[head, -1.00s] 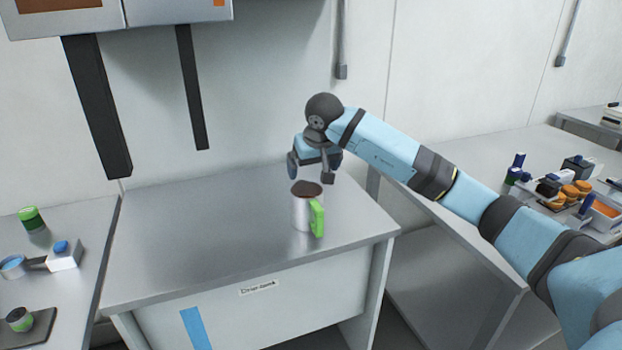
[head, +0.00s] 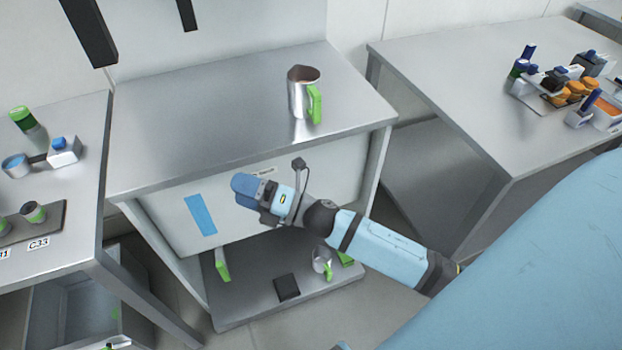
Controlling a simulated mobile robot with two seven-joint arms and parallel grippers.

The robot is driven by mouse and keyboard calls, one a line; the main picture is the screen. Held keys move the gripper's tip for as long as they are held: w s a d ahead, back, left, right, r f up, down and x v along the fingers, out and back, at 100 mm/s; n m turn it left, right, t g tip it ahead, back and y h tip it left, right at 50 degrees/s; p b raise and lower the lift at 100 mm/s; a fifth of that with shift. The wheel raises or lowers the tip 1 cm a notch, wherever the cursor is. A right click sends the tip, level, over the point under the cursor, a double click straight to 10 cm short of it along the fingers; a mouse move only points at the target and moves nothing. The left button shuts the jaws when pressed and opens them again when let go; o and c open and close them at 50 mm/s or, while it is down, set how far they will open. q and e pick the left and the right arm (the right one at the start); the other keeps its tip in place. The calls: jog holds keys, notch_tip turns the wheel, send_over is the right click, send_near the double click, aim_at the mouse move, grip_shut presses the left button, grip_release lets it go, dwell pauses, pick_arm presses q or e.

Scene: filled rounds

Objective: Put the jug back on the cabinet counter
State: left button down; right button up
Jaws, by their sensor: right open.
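A silver metal jug (head: 299,100) with a green handle stands upright on the cabinet counter (head: 190,125), towards its right side. Nothing touches it. My right gripper (head: 246,189) is open and empty. It is in front of the cabinet's front panel, below the counter edge and apart from the jug. My left gripper is not in view.
A lower shelf (head: 240,300) holds a smaller silver cup (head: 321,262), a black block (head: 287,287) and green items. A side table (head: 75,120) with containers stands left. Another table (head: 450,90) with a cluttered tray stands right. Most of the counter is clear.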

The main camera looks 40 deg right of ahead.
jog(key=s+d+f+m+g+h, duration=0.1)
jog(key=s+f+m+h, duration=0.4)
jog(key=m, duration=0.9)
jog(key=s+d+f+m+g+h, duration=0.2)
jog(key=s+f+m+g+h, duration=0.2)
jog(key=s+f+m, duration=0.8)
notch_tip(320, 180, down, 4)
jog(key=shift+s+d+r+m+h, duration=0.25)
jog(key=shift+m+h, duration=0.65)
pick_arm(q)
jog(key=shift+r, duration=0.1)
pick_arm(e)
jog(key=shift+r, duration=0.1)
pick_arm(q)
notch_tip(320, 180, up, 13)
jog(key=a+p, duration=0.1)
jog(key=p, duration=1.3)
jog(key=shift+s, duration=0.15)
pick_arm(e)
notch_tip(320, 180, up, 13)
jog(key=shift+d, duration=0.35)
jog(key=shift+s, duration=0.1)
